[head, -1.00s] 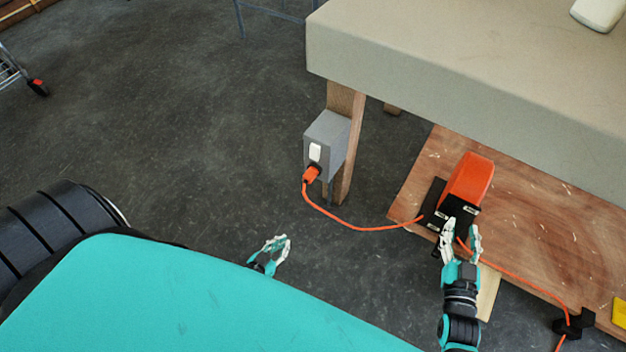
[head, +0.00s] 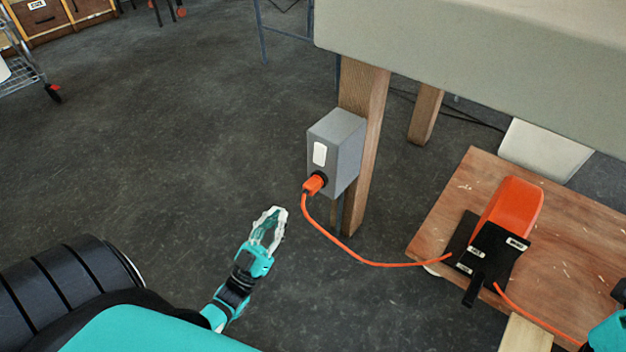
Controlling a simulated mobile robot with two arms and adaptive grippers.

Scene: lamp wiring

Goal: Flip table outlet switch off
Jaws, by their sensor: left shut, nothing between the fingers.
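A grey outlet box (head: 345,150) is fixed to the wooden table leg. A white rocker switch (head: 320,153) is on its front face. An orange plug (head: 315,184) sits in the socket below the switch. My left gripper (head: 270,220) is shut and empty, below and to the left of the box, apart from it. My right arm shows only as a teal part at the lower right edge; its fingers are out of view.
An orange cord (head: 345,249) runs from the plug to a black and orange device (head: 508,215) on a low wooden board (head: 440,222). The table (head: 450,60) overhangs the box. Open floor lies left of the leg.

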